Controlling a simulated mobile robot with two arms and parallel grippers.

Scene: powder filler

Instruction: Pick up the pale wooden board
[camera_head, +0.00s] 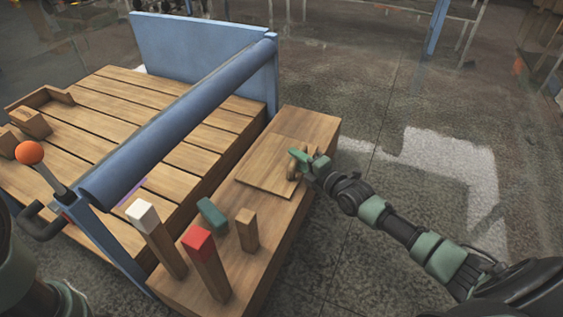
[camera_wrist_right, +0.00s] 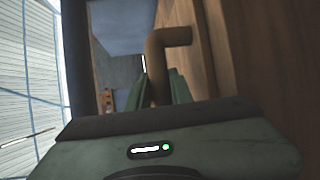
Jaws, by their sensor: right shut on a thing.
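The pale wooden board (camera_head: 262,172) lies on the right part of the wooden bench top (camera_head: 318,127). A wooden handle stands out near its right edge. My right gripper (camera_head: 300,160) is at that edge, with its green fingers shut on the handle. In the right wrist view the bent brown handle (camera_wrist_right: 157,62) rises between the fingers, beside a large wooden face. I cannot tell any gap under the board; it looks flat on the bench. Part of its right edge is hidden by the gripper. My left gripper is out of view; only part of my left arm shows at lower left.
A white-topped post (camera_head: 157,240), a red-topped post (camera_head: 206,265), a short wooden block (camera_head: 247,230) and a green block (camera_head: 212,216) stand left of the board. A blue bar (camera_head: 185,120) crosses behind. An orange-knobbed lever (camera_head: 30,153) is at left. Floor at right is clear.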

